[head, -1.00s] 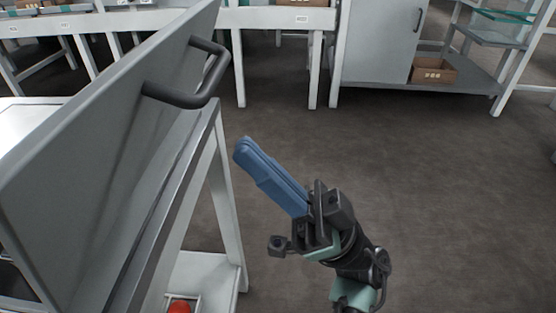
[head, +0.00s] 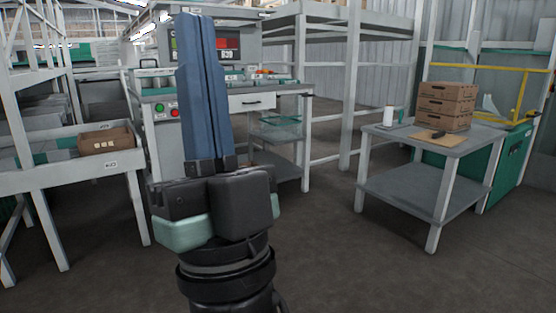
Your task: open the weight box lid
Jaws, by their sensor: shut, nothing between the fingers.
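My gripper (head: 197,18) stands upright in the left middle of the head view, close to the camera. Its two long blue fingers are pressed together, shut with nothing between them. They point up and cover part of the bench behind. I cannot make out the weight box or its lid in the present view. The fingers are in open air and touch nothing that I can see.
A workbench (head: 290,88) with red and green buttons, a screen (head: 228,43) and a drawer (head: 252,101) stands behind my gripper. A grey table (head: 397,134) at right bears stacked cardboard boxes (head: 447,105). A white table (head: 65,181) is at left. Floor between is clear.

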